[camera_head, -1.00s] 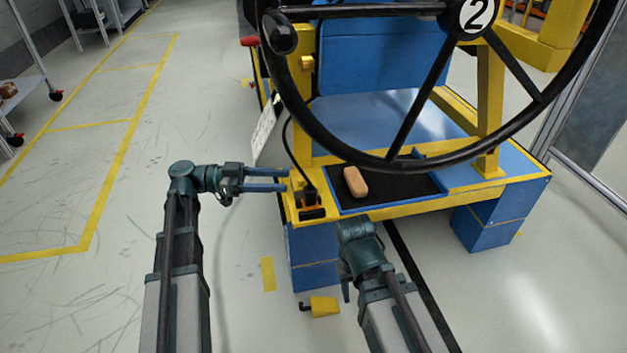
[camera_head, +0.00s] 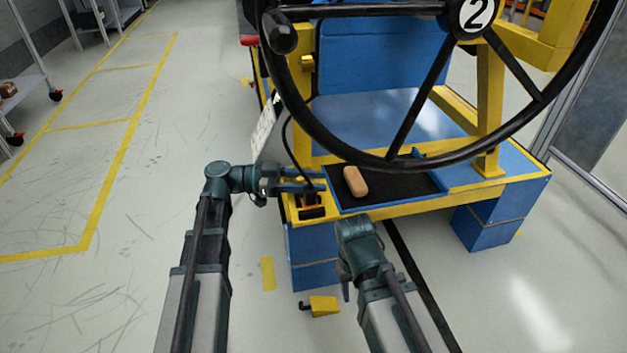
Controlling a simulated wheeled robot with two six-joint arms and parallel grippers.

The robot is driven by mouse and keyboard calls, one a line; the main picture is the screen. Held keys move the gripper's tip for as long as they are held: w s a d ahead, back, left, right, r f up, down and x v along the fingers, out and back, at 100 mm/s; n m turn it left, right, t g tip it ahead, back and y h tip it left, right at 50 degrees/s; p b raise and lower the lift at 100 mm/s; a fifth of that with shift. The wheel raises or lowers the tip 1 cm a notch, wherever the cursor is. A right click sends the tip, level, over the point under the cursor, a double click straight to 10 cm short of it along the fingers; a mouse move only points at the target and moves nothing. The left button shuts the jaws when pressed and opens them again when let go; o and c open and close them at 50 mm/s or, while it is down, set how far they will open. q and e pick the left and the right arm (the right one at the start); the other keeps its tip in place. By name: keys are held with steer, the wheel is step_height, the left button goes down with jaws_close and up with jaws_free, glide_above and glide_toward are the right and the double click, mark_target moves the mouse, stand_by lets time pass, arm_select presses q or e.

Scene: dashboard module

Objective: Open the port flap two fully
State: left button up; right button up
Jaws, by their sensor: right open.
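A small port unit with dark flap parts and an orange-yellow piece (camera_head: 312,205) sits at the left front corner of the yellow dashboard frame (camera_head: 390,206). I cannot tell which flap is number two, or how far it is open. My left gripper (camera_head: 318,180) reaches in from the left, with its two fingers apart, over this corner just above the port unit. The fingers partly cover the area, and I cannot tell whether they touch anything. My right gripper (camera_head: 345,288) hangs low in front of the frame, pointing down and partly hidden by its own wrist.
A black steering wheel (camera_head: 416,163) arches over the module. A tan block (camera_head: 355,181) lies in the dark tray (camera_head: 400,184) right of the port unit. A black cable runs down beside the left post. A yellow piece (camera_head: 323,306) lies on the floor. Floor at left is free.

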arm_select(q)
jaws_close()
steer(key=n, duration=0.1)
steer(key=r+n, duration=0.1)
steer(key=n, duration=0.1)
steer(key=w+n+h, duration=0.1)
steer(key=shift+a+r, duration=0.15)
steer(key=shift+r, duration=0.25)
steer(key=shift+o, duration=1)
jaws_free()
steer(key=s+a+f+b, duration=0.1)
steer(key=a, duration=1.2)
steer(key=shift+a+f+b, duration=0.15)
steer(key=shift+a+b, duration=0.2)
steer(key=shift+a, duration=0.05)
